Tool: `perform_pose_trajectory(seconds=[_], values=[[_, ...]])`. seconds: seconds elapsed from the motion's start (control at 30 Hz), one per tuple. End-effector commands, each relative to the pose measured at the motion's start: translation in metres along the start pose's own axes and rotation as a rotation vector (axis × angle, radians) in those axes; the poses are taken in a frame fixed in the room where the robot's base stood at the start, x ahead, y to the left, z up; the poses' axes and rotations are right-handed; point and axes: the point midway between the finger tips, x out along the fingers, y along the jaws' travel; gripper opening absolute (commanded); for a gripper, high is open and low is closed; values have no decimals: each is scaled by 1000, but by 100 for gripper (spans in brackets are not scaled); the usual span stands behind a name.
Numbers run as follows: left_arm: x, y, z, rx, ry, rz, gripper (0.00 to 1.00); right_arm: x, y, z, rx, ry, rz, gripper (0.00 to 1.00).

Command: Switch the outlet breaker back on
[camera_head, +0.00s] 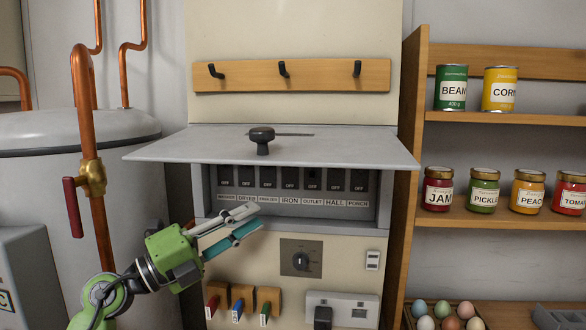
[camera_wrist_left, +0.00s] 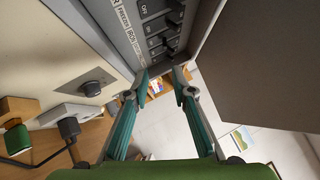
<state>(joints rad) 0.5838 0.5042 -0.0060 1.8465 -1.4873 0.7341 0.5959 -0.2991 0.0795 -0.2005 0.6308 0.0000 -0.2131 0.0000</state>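The breaker box (camera_head: 384,205) is a grey recess with its lid (camera_head: 350,147) raised out flat above it. Inside is a row of several dark switches, each reading OFF where legible. The outlet breaker (camera_head: 313,178) sits above the OUTLET label, between IRON and HALL, partly shaded by the lid. The left wrist view shows the switch row (camera_wrist_left: 157,30) beyond the fingertips. My right gripper is not in view.
The lid has a black knob (camera_head: 262,140). Below the box are a rotary dial (camera_head: 301,260), coloured plugs or tags and a white socket panel (camera_head: 350,308). A copper pipe (camera_head: 86,140) with a red-handled valve stands left. Shelves (camera_head: 500,118) of cans and jars stand right.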

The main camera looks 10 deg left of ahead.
Motion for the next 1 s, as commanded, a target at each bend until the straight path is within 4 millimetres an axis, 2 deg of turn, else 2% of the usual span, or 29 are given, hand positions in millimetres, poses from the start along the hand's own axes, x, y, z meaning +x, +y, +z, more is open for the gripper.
perform_pose_trajectory(seconds=[0.1, 0.27, 0.7, 0.83, 1.0], values=[[2, -4, 5, 7, -7, 3, 24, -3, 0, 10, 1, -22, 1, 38], [19, -6, 5, 5, -7, 0, 24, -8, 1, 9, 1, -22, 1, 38], [109, -6, 5, 5, -6, 0, 24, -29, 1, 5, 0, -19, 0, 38], [126, -4, 5, 5, -6, 2, 24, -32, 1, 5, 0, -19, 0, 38], [137, -3, 5, 6, -7, 2, 24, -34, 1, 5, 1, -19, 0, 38]])
